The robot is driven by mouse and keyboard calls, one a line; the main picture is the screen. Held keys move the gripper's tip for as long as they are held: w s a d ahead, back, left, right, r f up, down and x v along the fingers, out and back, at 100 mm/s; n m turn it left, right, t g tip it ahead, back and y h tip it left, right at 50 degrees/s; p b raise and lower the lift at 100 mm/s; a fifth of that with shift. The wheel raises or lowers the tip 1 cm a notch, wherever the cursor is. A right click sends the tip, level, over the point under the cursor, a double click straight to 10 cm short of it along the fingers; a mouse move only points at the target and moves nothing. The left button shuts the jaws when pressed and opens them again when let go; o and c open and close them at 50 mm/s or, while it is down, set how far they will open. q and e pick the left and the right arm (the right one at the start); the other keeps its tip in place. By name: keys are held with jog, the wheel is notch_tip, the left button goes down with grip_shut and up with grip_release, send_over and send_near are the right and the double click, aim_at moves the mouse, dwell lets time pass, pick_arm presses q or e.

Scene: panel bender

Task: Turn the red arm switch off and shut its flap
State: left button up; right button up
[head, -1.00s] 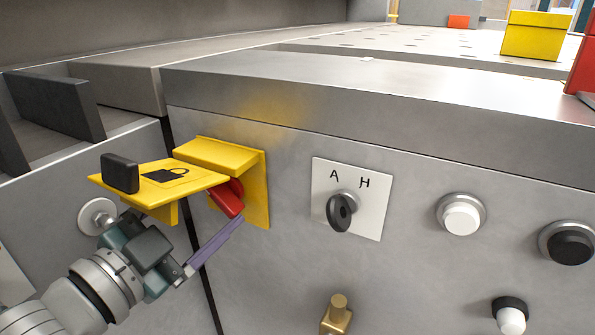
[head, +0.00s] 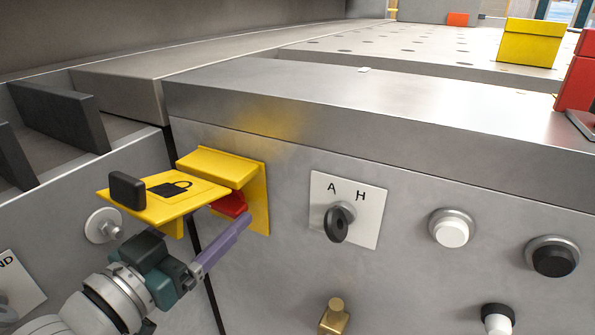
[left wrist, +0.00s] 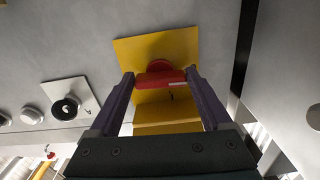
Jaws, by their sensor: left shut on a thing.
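The red arm switch (head: 233,204) sits on a yellow backplate (head: 260,205) on the grey machine front. The yellow flap (head: 200,196) with a padlock mark is open and sticks out over the switch, hiding part of it. My left gripper (head: 240,222) reaches in from below, under the flap. One purple finger shows in the head view; the other is hidden. In the left wrist view the two fingers (left wrist: 160,76) are on either side of the red switch (left wrist: 160,77) and shut on its bar. My right gripper is not in view.
Right of the switch are an A/H selector (head: 337,222), a white button (head: 451,228) and a black button (head: 553,256). A brass fitting (head: 335,317) juts out below. A round metal knob (head: 103,225) is left of the flap. The steel ledge (head: 380,110) runs above.

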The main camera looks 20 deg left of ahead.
pick_arm(q)
jog(key=shift+n, duration=0.5)
jog(key=o, duration=1.2)
jog(key=shift+c, duration=0.2)
jog(key=s+p, duration=0.1)
jog(key=s, duration=0.9)
jog(key=shift+a+p, duration=0.35)
jog(key=shift+a, duration=0.05)
jog(key=shift+w, duration=0.1)
